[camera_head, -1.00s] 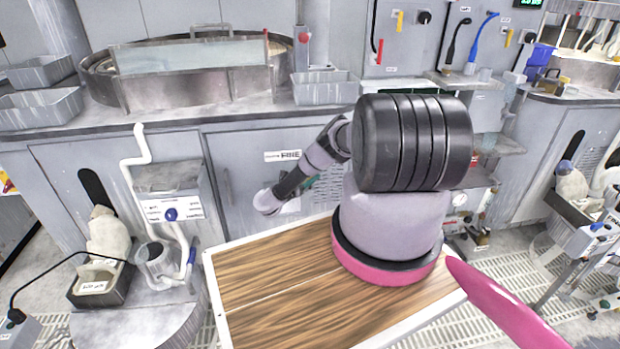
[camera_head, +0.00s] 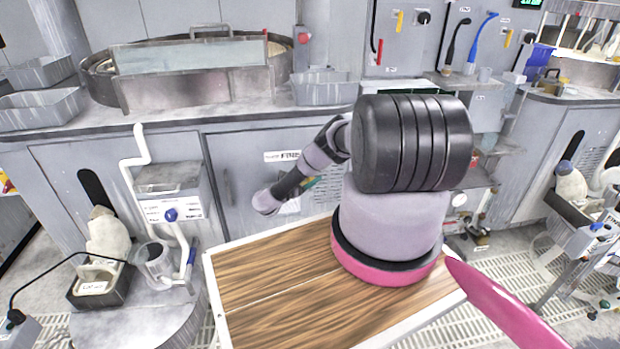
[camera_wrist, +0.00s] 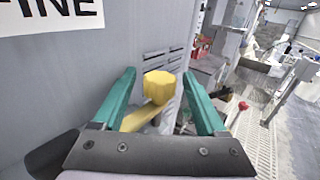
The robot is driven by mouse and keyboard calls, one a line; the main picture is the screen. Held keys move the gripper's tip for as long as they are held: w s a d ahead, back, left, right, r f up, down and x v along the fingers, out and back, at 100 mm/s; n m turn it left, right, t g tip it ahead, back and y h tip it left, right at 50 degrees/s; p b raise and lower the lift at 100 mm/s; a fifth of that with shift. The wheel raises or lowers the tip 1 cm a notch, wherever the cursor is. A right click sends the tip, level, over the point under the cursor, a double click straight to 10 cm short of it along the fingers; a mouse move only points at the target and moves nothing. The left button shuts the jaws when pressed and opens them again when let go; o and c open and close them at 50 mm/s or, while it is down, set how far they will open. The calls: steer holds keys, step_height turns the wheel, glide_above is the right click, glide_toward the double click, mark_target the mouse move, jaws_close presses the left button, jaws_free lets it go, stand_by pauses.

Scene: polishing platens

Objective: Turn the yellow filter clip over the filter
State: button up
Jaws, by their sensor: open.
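The yellow filter clip (camera_wrist: 159,86) shows in the wrist view as a faceted yellow knob with a yellow bar running down and left from it. My gripper (camera_wrist: 159,76) is open, with one teal finger on each side of the clip. The clip appears between the fingers, with visible gaps on both sides, and I see no grip on it. A pale shape lies below the clip, partly hidden; I cannot tell whether it is the filter. In the head view my arm hides most of the gripper in front of the cabinet.
A grey cabinet front (camera_wrist: 70,75) with vent slots stands close on the left in the wrist view. A red knob (camera_wrist: 243,106) and floor grating lie to the right. In the head view, a counter (camera_head: 240,116) with a polishing basin (camera_head: 195,80) runs above the cabinet.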

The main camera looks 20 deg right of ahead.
steer(key=v, duration=1)
steer(key=shift+a, duration=0.25)
